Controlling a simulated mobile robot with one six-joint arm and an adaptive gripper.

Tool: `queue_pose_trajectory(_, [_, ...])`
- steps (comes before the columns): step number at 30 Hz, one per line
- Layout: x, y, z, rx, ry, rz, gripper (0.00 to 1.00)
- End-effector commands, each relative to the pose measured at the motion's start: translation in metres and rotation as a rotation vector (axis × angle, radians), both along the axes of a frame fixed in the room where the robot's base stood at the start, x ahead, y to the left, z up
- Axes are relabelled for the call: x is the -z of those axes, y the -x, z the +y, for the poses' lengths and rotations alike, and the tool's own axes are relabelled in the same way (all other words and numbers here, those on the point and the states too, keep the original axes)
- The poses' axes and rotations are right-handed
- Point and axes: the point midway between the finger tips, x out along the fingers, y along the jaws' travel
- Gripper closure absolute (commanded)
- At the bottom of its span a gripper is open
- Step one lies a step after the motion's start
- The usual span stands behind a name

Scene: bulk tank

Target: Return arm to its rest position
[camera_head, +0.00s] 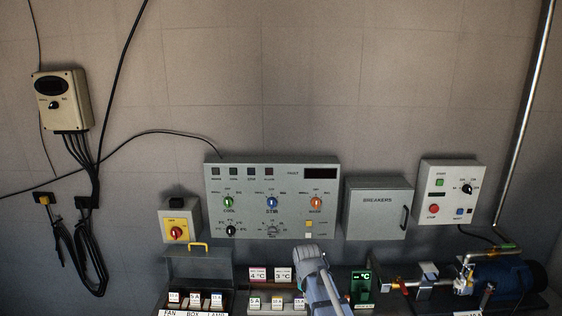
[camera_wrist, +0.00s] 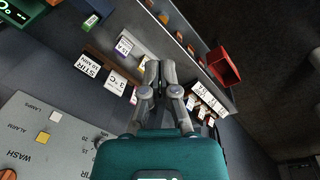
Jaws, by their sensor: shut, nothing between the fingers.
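My gripper (camera_wrist: 160,67) shows in the wrist view with its two grey fingers together and nothing between them. Its fingertips point over the bench with the labelled cards. In the head view, part of my arm rises from the bottom edge just right of centre, in front of the bench and below the large control panel (camera_head: 272,190). The gripper's fingers are not clear in that view. The panel's corner shows tilted at the lower left of the wrist view (camera_wrist: 45,140).
A breaker box (camera_head: 375,215), a start/stop box (camera_head: 450,190) and a yellow box with a red knob (camera_head: 178,222) hang on the wall. Labelled cards (camera_head: 258,275), a green °C display (camera_head: 362,287) and a blue motor (camera_head: 515,280) stand along the bench.

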Motion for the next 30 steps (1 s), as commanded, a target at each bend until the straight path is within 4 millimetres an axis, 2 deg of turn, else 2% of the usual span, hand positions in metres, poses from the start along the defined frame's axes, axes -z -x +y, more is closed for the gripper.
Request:
queue_pose_trajectory(1, [0.004,0.024,-0.014,0.083,-0.014,0.008,1.00])
queue_pose_trajectory(6, [0.011,0.078,-0.047,0.379,-0.059,0.039,1.00])
queue_pose_trajectory(9, [0.014,0.107,-0.062,0.540,-0.078,0.057,1.00])
queue_pose_trajectory(13, [0.017,0.136,-0.076,0.706,-0.097,0.076,1.00])
queue_pose_trajectory(19, [0.019,0.155,-0.084,0.832,-0.108,0.090,1.00])
queue_pose_trajectory(30, [0.019,0.155,-0.085,0.844,-0.108,0.092,1.00])
